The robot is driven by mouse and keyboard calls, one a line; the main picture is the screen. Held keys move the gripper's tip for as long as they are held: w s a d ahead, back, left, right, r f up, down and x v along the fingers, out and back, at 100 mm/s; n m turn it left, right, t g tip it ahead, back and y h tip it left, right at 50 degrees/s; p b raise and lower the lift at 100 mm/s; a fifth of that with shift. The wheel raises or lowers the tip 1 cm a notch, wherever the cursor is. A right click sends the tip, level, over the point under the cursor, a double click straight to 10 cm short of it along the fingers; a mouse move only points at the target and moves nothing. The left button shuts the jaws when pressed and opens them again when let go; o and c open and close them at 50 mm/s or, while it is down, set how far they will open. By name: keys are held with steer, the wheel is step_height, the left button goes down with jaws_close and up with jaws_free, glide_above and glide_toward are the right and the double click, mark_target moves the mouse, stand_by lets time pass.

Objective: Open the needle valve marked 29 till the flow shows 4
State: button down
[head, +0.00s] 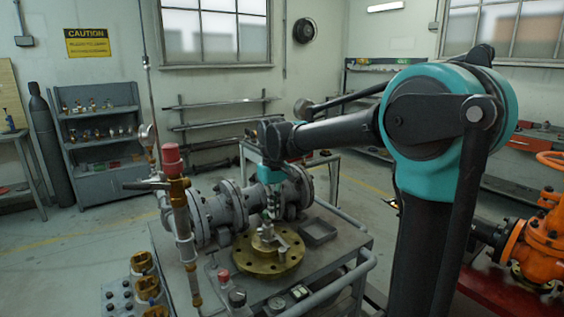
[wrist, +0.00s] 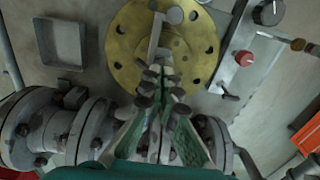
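A round brass flange (head: 268,262) lies on the cart top, with a small silver bar-shaped fitting (head: 266,236) at its middle. The wrist view shows the flange (wrist: 124,52) and a pale bar (wrist: 155,36) standing over it. My gripper (head: 270,212) points down above the fitting. In the wrist view its fingertips (wrist: 161,76) are close together at the near end of the bar. Whether they touch or grip it is unclear. No mark 29 is readable, so I cannot tell which part is the needle valve. No flow reading is legible.
Grey flanged pipework (head: 225,207) runs behind the brass flange. A vertical pipe with a red-capped valve (head: 173,162) stands at left. A shallow tray (head: 318,232) lies at right. A red button (head: 223,275) and black knob (head: 237,297) are in front. An orange valve (head: 545,235) stands far right.

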steer(key=shift+d, duration=0.1)
step_height(320, 180, up, 6)
steer(key=shift+s+d, duration=0.15)
steer(key=shift+d, duration=0.05)
stand_by(0.5)
steer(key=s+a+f+m, duration=0.1)
steer(key=a+f+m, duration=0.2)
steer(key=f+m, duration=0.3)
steer(key=shift+a, duration=0.3)
stand_by(0.8)
steer(key=shift+w+d, duration=0.1)
steer(key=shift+w, duration=0.1)
stand_by(0.6)
